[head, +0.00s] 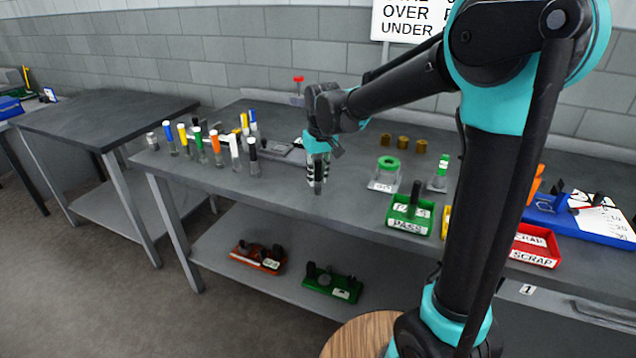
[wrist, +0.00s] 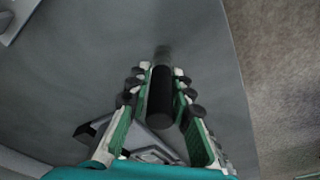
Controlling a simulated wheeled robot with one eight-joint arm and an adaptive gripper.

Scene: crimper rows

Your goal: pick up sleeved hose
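My gripper (head: 318,180) points down over the front part of the grey bench. Its fingers show in the wrist view (wrist: 162,75), closed in on both sides of a black-sleeved hose (wrist: 160,95). The sleeve is a dark cylinder with a greyish far end (wrist: 163,54). In the head view the hose is mostly hidden between the fingers. I cannot tell whether its lower end touches the bench. To the left stands a row of similar upright pieces with coloured sleeves, including orange (head: 216,146), white (head: 235,150) and black (head: 253,153).
Right of my gripper are a green PASS bin (head: 409,226), a green ring on a stand (head: 388,163), several brass-coloured pieces (head: 403,143) and a red SCRAP bin (head: 534,257). Tools (head: 257,258) lie on the lower shelf. Bare bench top lies around my gripper.

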